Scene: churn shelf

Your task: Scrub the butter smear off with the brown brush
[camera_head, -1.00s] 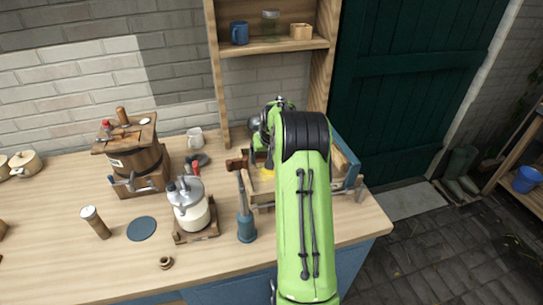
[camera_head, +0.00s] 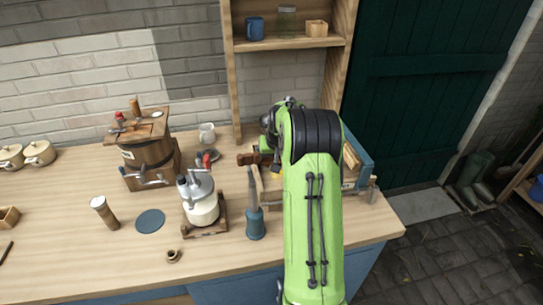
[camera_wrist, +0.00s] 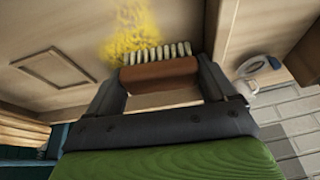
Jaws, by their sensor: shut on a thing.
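My gripper (camera_wrist: 160,82) is shut on the brown brush (camera_wrist: 160,72), whose brown back lies between the two fingers in the wrist view. Its pale bristles point toward the yellow butter smear (camera_wrist: 125,42), at their edge. The smear is speckled and lies on a light wooden surface. I cannot tell whether the bristles press on it.
A blue-sided wooden tray (camera_head: 362,170) stands partly behind my arm. Left of it are a blue-handled tool (camera_head: 254,222), a white crank jar (camera_head: 201,205) and a wooden churn (camera_head: 147,150). The front left of the counter (camera_head: 80,260) is mostly clear.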

